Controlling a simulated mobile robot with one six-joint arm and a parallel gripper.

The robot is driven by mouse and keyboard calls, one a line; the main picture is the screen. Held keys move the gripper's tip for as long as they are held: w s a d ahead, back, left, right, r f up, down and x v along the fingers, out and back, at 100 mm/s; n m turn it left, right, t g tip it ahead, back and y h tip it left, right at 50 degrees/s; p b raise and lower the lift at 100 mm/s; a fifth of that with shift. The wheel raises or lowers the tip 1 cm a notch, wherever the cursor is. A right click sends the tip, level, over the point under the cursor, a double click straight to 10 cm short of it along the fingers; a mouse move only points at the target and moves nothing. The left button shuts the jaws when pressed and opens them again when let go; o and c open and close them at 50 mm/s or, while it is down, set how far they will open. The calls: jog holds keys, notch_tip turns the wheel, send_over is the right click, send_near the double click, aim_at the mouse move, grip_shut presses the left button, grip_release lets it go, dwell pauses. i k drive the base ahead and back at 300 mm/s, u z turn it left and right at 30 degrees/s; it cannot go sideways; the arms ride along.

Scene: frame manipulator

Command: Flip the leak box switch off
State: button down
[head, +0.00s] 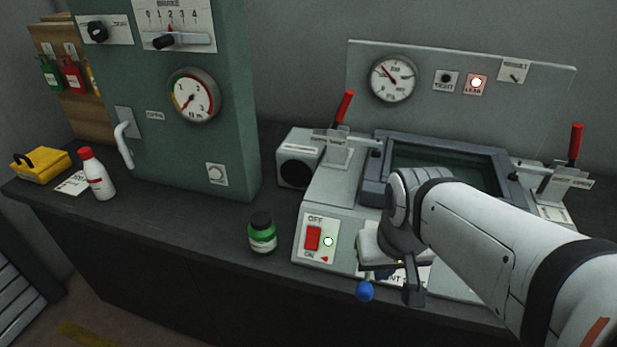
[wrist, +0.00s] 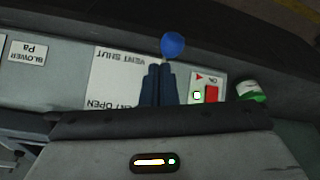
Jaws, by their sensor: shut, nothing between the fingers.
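A red rocker switch (head: 312,238) sits on the front of the grey machine, with OFF above it and ON below. A green lamp (head: 328,241) beside it is lit. In the wrist view the switch (wrist: 212,94) and lit lamp (wrist: 197,96) are right of my fingers. No label ties this switch to a leak box, but a lamp marked LEAK (head: 476,83) glows on the back panel. My gripper (wrist: 160,68) is shut and empty, its tips over the vent plate near a blue knob (wrist: 173,45). The knob (head: 365,291) also shows in the head view; whether they touch is unclear.
A green jar (head: 262,233) stands on the bench left of the switch. Two red-handled clamps (head: 343,107) (head: 575,145) flank the dark frame (head: 375,185). A green cabinet (head: 235,130) and white bottle (head: 97,175) are left. The bench between bottle and jar is clear.

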aim_at(314, 234)
jog(key=u, duration=1.05)
jog(key=k, duration=1.25)
jog(key=z, duration=0.5)
jog(key=i, duration=1)
jog(key=z, duration=0.1)
